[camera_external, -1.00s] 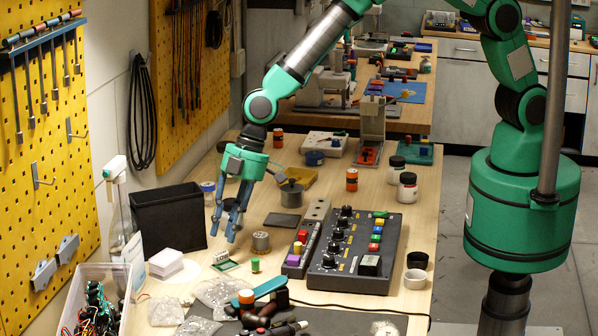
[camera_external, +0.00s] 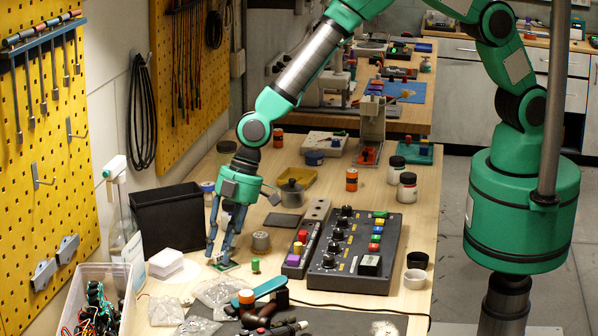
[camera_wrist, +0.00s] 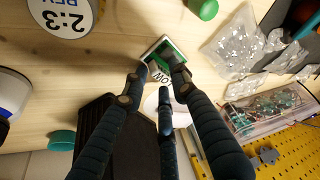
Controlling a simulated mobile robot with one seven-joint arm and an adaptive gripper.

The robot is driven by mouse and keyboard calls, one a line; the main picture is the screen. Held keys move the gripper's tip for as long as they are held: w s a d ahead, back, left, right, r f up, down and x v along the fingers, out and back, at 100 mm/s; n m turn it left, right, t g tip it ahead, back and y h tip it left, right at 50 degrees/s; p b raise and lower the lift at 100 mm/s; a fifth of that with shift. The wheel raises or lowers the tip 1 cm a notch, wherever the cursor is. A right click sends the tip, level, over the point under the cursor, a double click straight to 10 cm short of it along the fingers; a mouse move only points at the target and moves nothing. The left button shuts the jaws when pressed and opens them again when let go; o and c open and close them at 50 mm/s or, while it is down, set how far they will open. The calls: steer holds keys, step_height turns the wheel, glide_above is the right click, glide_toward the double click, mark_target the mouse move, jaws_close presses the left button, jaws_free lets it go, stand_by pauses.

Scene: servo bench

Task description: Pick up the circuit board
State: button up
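The circuit board (camera_external: 226,267) is a small green piece with a pale edge, low on the wooden bench. In the external view my gripper's dark fingers partly hide it. In the wrist view the board (camera_wrist: 168,50) shows green with a white border, just beyond the fingertips, beside a white lettered label. My gripper (camera_external: 217,258) points down, with its fingertips close around the board. In the wrist view the fingers of my gripper (camera_wrist: 160,70) are spread apart, with a gap between the tips. I cannot tell whether they touch the board.
A black bin (camera_external: 168,222) and stacked white pads (camera_external: 166,262) stand to the left. Clear bags (camera_external: 216,291) lie in front.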

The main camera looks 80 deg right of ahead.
stand_by(0.4)
jaws_close()
steer(key=shift+r, duration=0.15)
step_height(320, 180, up, 10)
steer(key=shift+p, duration=0.4)
stand_by(0.7)
